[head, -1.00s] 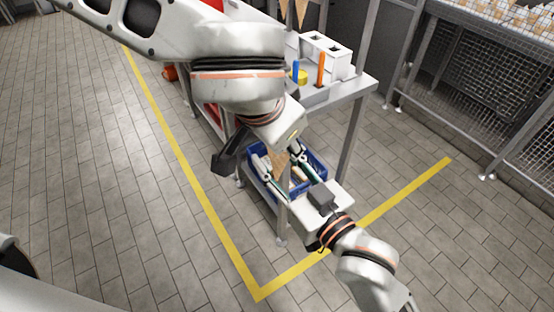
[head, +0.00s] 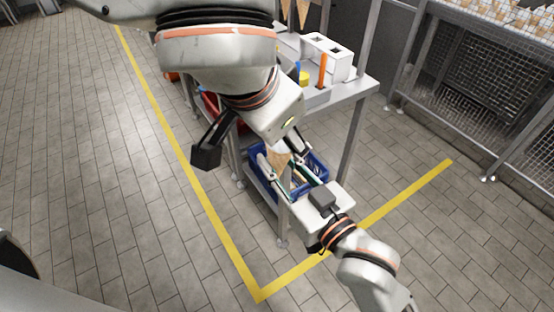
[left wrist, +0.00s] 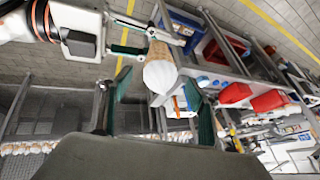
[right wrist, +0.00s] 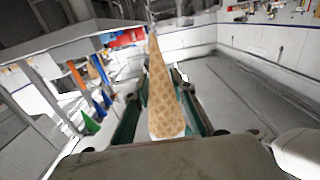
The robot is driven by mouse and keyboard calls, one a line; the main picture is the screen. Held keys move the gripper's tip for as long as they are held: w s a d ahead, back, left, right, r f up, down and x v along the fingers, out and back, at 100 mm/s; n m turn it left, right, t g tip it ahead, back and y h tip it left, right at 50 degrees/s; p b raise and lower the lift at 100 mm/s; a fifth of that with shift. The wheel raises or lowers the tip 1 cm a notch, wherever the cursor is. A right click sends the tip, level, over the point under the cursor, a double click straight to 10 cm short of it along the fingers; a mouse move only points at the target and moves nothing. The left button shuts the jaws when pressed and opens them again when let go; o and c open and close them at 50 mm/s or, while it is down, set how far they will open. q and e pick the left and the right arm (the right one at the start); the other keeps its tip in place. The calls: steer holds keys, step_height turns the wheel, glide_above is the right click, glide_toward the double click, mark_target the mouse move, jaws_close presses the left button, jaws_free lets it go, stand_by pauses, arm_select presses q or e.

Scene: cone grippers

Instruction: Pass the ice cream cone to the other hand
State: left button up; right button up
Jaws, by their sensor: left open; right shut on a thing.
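The ice cream cone (head: 277,160) is a tan waffle cone with a white top. My right gripper (head: 283,174) is shut on it; in the right wrist view the cone (right wrist: 163,90) stands between the two green-padded fingers (right wrist: 160,118), point away from the camera. In the left wrist view the cone's white top (left wrist: 160,76) faces the camera. My left gripper (left wrist: 160,108) is open, its fingers spread to either side and nearer the camera than the cone, apart from it. In the head view my left wrist hides most of the left gripper and part of the cone.
A blue crate (head: 318,160) with items sits on the cart's low shelf, behind the cone and right gripper. The cart's top shelf (head: 350,88) holds a white holder block (head: 327,56) and an orange stick (head: 322,70). The tiled floor to the left is clear.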

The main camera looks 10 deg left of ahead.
arm_select(q)
steer(key=v, duration=0.6)
steer(key=s+d+f+n+g+h, duration=0.1)
steer(key=s+d+n+g+h, duration=0.1)
steer(key=d+n+g+h, duration=0.9)
steer(key=w+a+f+n+t+h, duration=0.25)
steer(key=w+n+t, duration=0.25)
steer(key=w+n, duration=0.5)
steer(key=w+a+f+n+t+h, duration=0.1)
steer(key=w+f+n+t+h, duration=0.15)
steer(key=w+n+t, duration=0.6)
steer(key=w+a+f+n+t+y, duration=0.3)
steer(key=w+a+f+n, duration=0.2)
steer(key=a+f+n, duration=0.8)
steer(key=s+d+f+n+t+y, duration=0.1)
steer(key=s+f+n+y, duration=0.25)
steer(key=f+n, duration=0.55)
steer(key=s+d+f+n+t+y, duration=0.1)
steer(key=s+f+n+y, duration=0.35)
steer(key=n, duration=0.75)
steer(key=s+a+f+n+g+y, duration=0.1)
steer(key=s+a+f+n, duration=0.3)
steer(key=s+f, duration=0.5)
steer(key=s+a+f+n+g+y, duration=0.2)
steer(key=s+a+f+n, duration=0.2)
steer(key=s+f+n, duration=0.3)
step_height(320, 180, down, 2)
steer(key=shift+s+a+f, duration=0.15)
steer(key=shift+s+f, duration=0.05)
steer(key=shift+s, duration=1)
